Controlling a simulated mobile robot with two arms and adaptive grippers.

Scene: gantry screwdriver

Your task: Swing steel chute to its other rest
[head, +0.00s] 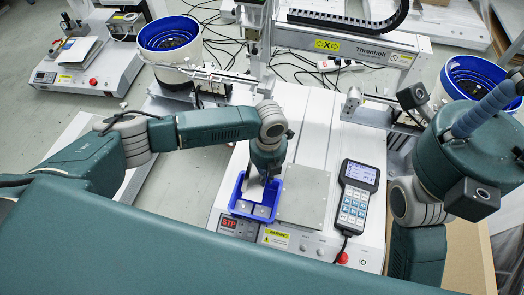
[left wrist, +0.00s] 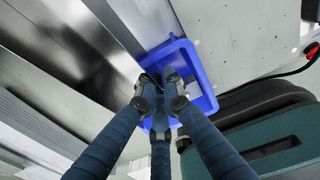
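A blue tray (head: 236,207) sits at the front of the white screwdriver machine in the head view. A grey steel piece (head: 252,189), which looks like the chute, slopes down into it beside my left gripper (head: 268,178). In the left wrist view, a bright steel strip (left wrist: 155,32) leads to the blue tray (left wrist: 207,88). My left gripper (left wrist: 160,82) points down over the tray with its fingertips close together. Whether it touches the chute is hidden. My right gripper (head: 487,108) is partly seen at the right, away from the tray; its fingertips are unclear.
A grey plate (head: 304,194) lies right of the tray, with a handheld keypad (head: 358,194) and a red button (head: 342,258) beyond it. Blue feeder bowls (head: 170,37) stand behind on both sides. The gantry beam (head: 340,44) spans the back.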

